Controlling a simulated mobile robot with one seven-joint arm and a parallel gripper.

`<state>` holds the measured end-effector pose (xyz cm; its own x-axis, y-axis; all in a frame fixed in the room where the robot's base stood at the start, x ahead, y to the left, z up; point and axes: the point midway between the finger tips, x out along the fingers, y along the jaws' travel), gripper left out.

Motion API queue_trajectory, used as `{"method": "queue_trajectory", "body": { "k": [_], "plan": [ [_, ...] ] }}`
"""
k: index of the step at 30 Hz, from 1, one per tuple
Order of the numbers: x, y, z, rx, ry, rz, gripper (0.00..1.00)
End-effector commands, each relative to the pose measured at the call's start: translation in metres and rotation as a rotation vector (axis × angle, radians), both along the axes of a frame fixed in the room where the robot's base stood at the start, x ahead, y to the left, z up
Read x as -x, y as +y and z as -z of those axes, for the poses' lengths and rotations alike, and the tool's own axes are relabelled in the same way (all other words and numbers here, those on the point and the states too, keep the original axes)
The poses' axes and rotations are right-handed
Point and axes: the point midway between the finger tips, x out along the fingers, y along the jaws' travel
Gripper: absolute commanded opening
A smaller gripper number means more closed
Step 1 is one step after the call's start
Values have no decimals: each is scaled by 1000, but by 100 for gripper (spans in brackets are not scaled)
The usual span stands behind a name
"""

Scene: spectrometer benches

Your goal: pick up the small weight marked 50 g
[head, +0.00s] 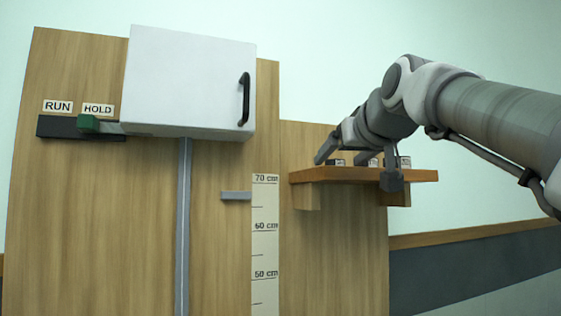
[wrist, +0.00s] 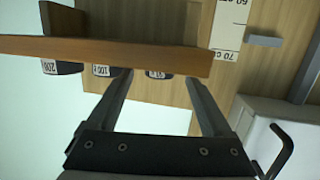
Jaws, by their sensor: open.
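The small dark weight marked 50 g (wrist: 158,75) shows upside down in the wrist view, partly hidden by the edge of the wooden shelf (wrist: 110,52). In the head view this weight (head: 338,162) is the leftmost on the shelf (head: 365,175). My gripper (wrist: 159,80) is open, with one finger on each side of the 50 g weight in the picture. I cannot tell whether either finger touches it. In the head view my gripper (head: 345,152) is at the shelf's left part, over the row of weights.
The 100 g weight (wrist: 101,70) sits close beside one finger, and the 200 g weight (wrist: 66,68) is farther along the shelf. A white cabinet with a black handle (head: 244,98), a height scale (head: 265,230) and a grey pointer (head: 236,196) are left of the shelf.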

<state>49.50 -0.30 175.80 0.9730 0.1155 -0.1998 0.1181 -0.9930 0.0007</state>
Motion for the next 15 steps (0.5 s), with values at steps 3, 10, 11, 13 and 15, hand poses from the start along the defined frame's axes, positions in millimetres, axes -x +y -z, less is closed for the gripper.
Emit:
{"method": "queue_trajectory", "body": {
  "k": [3,10,11,13,15],
  "plan": [
    [-13,1,1,0,0,0,84],
    [-16,2,3,-1,-1,0,84],
    [-16,2,3,-1,-1,0,84],
    [-16,2,3,-1,-1,0,75],
    [-16,2,3,-1,-1,0,62]
  ]
}}
